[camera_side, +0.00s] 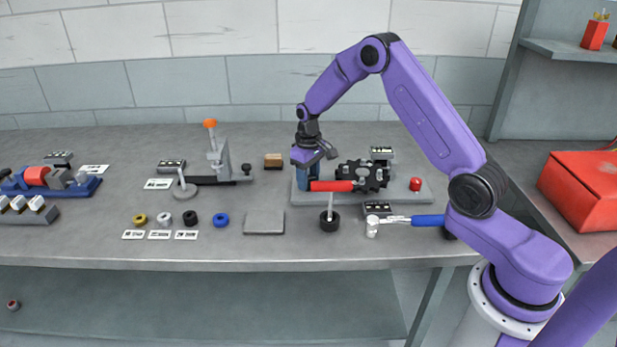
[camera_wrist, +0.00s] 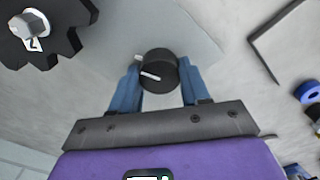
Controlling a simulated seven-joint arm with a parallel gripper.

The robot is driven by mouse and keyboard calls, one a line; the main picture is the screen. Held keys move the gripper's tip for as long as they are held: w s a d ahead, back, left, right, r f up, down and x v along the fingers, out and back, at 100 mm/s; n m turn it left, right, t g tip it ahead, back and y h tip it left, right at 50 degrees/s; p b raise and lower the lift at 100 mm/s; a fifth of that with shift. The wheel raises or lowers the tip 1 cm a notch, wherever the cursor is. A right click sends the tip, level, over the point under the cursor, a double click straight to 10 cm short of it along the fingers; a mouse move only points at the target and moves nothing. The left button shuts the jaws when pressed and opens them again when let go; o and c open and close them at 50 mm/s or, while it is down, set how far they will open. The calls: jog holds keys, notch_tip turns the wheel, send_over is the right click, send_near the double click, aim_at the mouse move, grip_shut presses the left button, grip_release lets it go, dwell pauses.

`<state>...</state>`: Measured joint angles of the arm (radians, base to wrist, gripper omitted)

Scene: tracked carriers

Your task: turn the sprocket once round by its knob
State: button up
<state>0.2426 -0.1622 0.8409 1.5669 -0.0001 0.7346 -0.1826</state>
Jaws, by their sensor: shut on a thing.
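A black toothed sprocket (camera_side: 377,178) lies on a grey base plate (camera_side: 388,198) in the side view. It also shows at the upper left of the wrist view (camera_wrist: 62,40), with a pale round post on it. A round black knob (camera_wrist: 158,72) with a white line on top sits between my two blue fingers in the wrist view. My gripper (camera_side: 308,186) points down over the plate's left part and is shut on this knob, which the side view hides. A red bar (camera_side: 332,186) runs from beside the fingers to the sprocket. I cannot see how knob and sprocket connect.
A red button (camera_side: 415,184) stands on the plate's right end. In front are a black base with a pale rod (camera_side: 329,222) and a blue-handled hammer (camera_side: 425,220). A grey square pad (camera_side: 264,222) and several rings lie left. A clamp (camera_side: 217,160) stands further left.

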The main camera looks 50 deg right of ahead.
jog(key=n, duration=1.4)
dwell(0.4)
jog(key=o, duration=1.1)
jog(key=shift+c, duration=0.2)
notch_tip(320, 180, up, 18)
jog(key=shift+f, duration=0.25)
jog(key=shift+a, duration=0.15)
